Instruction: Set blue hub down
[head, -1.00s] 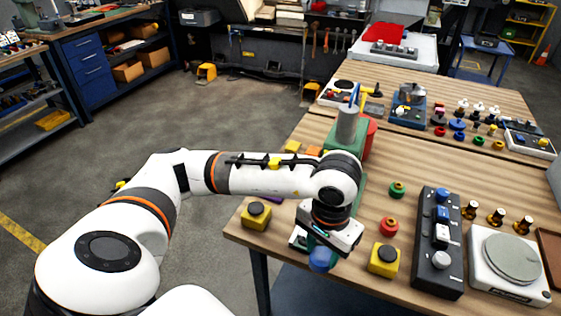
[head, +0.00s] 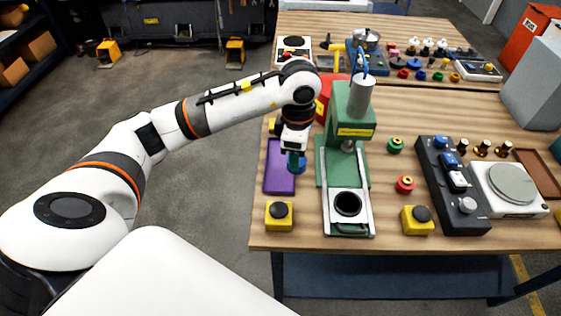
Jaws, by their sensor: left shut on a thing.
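My left gripper (head: 295,154) points down at the left part of the table and is shut on the blue hub (head: 298,166). The hub shows partly below and beside the fingers. It is over or at the right edge of the purple mat (head: 277,178); I cannot tell whether it touches the mat. The green press (head: 349,128) stands just right of the gripper, with a dark round socket (head: 347,204) in its front slide. My right gripper is not in view.
Yellow button boxes (head: 279,222) and (head: 417,226) stand at the front edge. A red hub (head: 404,185) and a green hub (head: 395,145) lie right of the press. A black control box (head: 455,205) and a white scale (head: 492,210) are further right.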

